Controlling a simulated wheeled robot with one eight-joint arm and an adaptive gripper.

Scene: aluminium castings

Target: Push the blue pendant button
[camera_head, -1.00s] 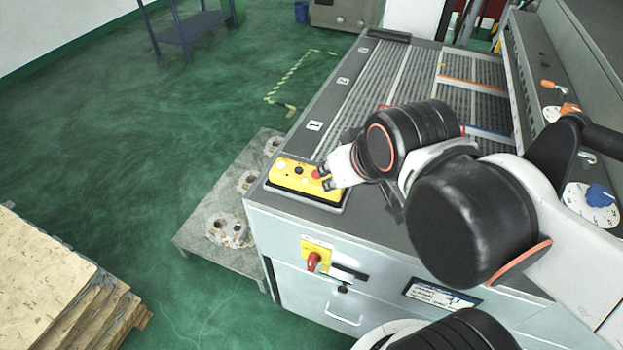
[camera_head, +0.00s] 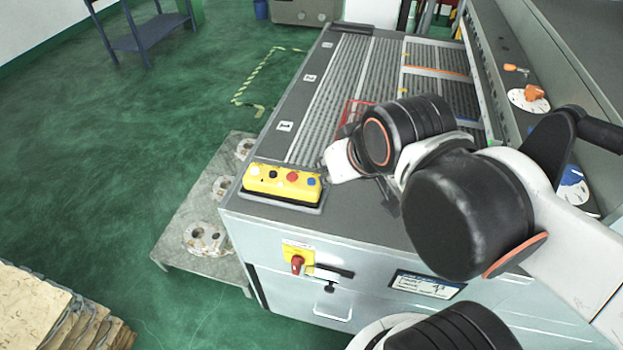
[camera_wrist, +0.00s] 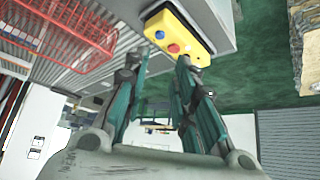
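The yellow pendant (camera_head: 270,190) lies on the near left corner of the machine's grey top. A white, a black, a red and a blue button run left to right along it. The blue button (camera_head: 311,182) is at its right end, uncovered. In the wrist view the pendant (camera_wrist: 188,38) is beyond my fingertips, with the blue button (camera_wrist: 160,35) ahead of the gap between them. My gripper (camera_wrist: 162,64) is open and empty, its two dark green fingers apart. In the head view my wrist is just right of the pendant; the fingers are mostly hidden there.
A red wire basket (camera_head: 352,112) stands on the slatted top behind my wrist. A red rotary switch (camera_head: 297,264) is on the machine's front. A pallet with castings (camera_head: 205,238) lies left of the machine.

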